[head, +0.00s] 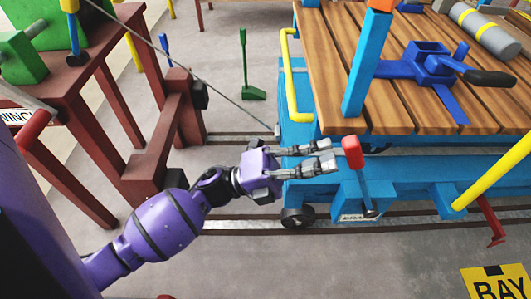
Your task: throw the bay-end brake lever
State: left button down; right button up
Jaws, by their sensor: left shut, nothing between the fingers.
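A lever with a red grip (352,152) stands on the near side of the blue cart (420,176). My left gripper (334,152) is shut and empty. Its fingertips point right and are just left of the red grip; I cannot tell whether they touch it. My right gripper is not in view.
The cart has a slatted wooden deck (440,112), a yellow rail (290,80) and wheels on floor rails. A cable runs from the dark red winch frame (150,165) to the cart. A yellow BAY sign (497,285) lies lower right. Floor before the cart is clear.

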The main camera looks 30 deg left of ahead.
pick_arm(q)
jog(key=shift+w+d+r, duration=0.3)
jog(key=shift+w+d, duration=0.1)
jog(key=shift+d, duration=0.15)
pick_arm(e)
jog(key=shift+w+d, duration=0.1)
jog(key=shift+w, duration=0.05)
